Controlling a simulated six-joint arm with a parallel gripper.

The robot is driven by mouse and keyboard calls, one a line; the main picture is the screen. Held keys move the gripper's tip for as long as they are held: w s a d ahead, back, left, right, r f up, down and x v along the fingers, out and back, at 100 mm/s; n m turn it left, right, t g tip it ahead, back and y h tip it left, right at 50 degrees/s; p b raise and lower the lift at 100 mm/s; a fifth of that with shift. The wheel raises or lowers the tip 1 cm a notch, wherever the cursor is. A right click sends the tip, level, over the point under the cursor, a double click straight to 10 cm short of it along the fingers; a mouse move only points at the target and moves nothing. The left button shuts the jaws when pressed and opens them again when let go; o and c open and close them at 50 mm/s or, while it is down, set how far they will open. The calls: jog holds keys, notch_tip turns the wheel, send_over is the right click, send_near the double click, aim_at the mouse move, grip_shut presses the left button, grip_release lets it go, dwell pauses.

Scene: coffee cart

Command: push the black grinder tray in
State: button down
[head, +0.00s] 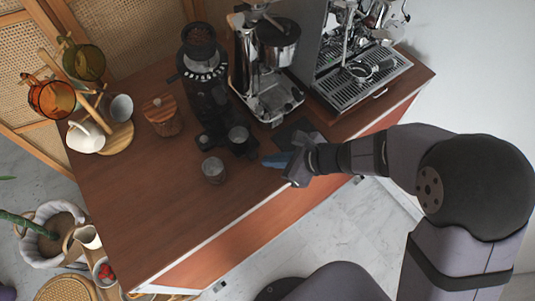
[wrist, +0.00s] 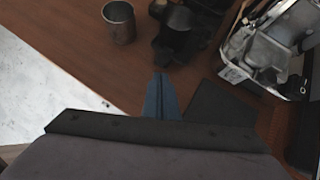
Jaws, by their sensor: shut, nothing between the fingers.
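The black coffee grinder (head: 207,88) with beans in its hopper stands at the back middle of the cart. Dark parts stick out at the front of its base, among them a black cup-like part (head: 239,138); I cannot clearly tell the tray's outline or how far out it is. In the wrist view the black parts (wrist: 176,42) lie just beyond my fingertips. My gripper (head: 270,161) is shut and empty, low over the front of the cart top, to the right of and in front of these parts. Its blue fingers (wrist: 161,92) point toward them, with a small gap visible.
A grey metal cup (head: 213,170) stands left of my gripper. A black mat (head: 296,131) lies behind it. A chrome machine (head: 270,75) and an espresso machine (head: 360,75) stand at the back right. A wooden-lidded jar (head: 161,117) and mug stand are left. The front-left top is clear.

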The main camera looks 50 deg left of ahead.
aim_at(251, 144)
jog(key=shift+s+a, duration=0.35)
jog(key=shift+a, duration=0.3)
jog(key=a+p, duration=0.1)
jog(key=a, duration=0.6)
jog(key=shift+a, duration=0.4)
jog(key=shift+a+r, duration=0.1)
jog(key=shift+r, duration=0.05)
jog(key=shift+w, duration=0.1)
